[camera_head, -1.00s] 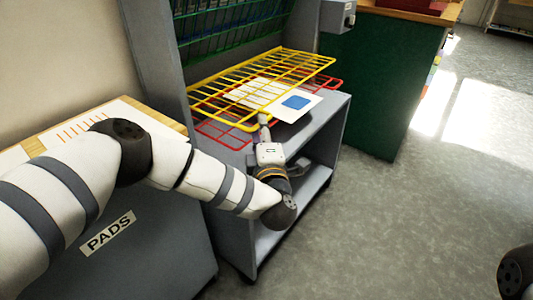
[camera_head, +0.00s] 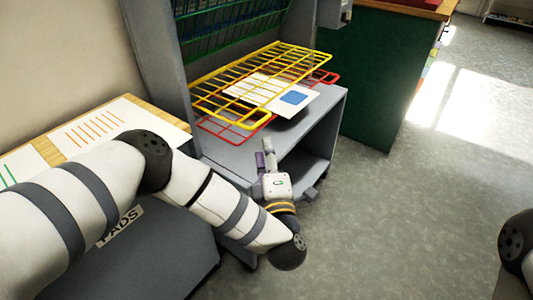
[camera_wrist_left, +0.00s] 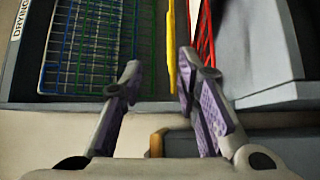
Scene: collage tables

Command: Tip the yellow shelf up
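The yellow shelf (camera_head: 290,86) is a wire rack that sticks out from the grey drying rack, just above a red wire shelf (camera_head: 212,128). It looks roughly level. My left gripper (camera_head: 266,153) is in front of and below the yellow shelf's front edge, apart from it in the head view. In the left wrist view the left gripper (camera_wrist_left: 158,82) has its two fingers spread with nothing between the pads. There the yellow shelf (camera_wrist_left: 171,45) is seen edge-on beyond the fingertips, in line with the gap, nearer the right finger. My right gripper is out of view.
A white sheet with a blue square (camera_head: 294,97) lies beneath the yellow wires. Green and blue shelves (camera_head: 222,32) stand raised behind. A side table (camera_head: 165,112) with papers is left, a green cabinet (camera_head: 372,80) right. The floor at right is clear.

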